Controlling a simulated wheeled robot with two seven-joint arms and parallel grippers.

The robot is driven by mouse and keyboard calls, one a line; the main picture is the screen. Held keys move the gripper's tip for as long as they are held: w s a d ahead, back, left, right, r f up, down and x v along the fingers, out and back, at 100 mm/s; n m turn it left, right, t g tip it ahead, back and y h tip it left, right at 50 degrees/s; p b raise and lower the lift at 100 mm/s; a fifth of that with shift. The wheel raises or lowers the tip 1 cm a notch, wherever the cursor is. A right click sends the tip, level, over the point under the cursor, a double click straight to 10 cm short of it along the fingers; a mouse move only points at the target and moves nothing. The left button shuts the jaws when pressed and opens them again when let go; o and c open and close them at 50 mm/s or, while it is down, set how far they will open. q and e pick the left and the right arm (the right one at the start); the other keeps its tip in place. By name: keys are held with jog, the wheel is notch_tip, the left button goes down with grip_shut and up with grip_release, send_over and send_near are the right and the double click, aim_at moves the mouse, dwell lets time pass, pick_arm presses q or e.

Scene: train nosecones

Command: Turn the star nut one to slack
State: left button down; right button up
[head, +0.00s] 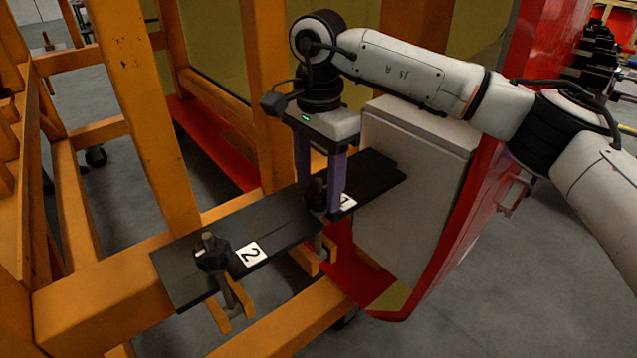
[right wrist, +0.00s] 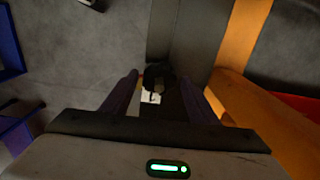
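Star nut one (head: 317,194) is a dark knob on an upright stud in the black plate (head: 285,222), beside the white label 1 (head: 347,202). My right gripper (head: 320,195) points down over it, with one purple finger on each side. In the right wrist view, the nut (right wrist: 158,76) shows between and beyond the open fingers (right wrist: 160,85), with gaps on both sides. I see no contact, and the fingers partly hide the nut in the head view. Star nut two (head: 212,252) stands beside label 2 (head: 249,253). My left gripper is out of view.
An orange frame (head: 110,285) carries the plate and has upright posts behind it. A light grey panel (head: 405,215) and a red nosecone shell (head: 475,215) stand close on the right. Grey floor (head: 480,300) is clear at the lower right.

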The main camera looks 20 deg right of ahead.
dwell(0.3)
notch_tip(320, 180, up, 10)
jog(key=shift+r+b, duration=0.15)
jog(key=shift+b, duration=0.3)
jog(key=shift+s, duration=0.1)
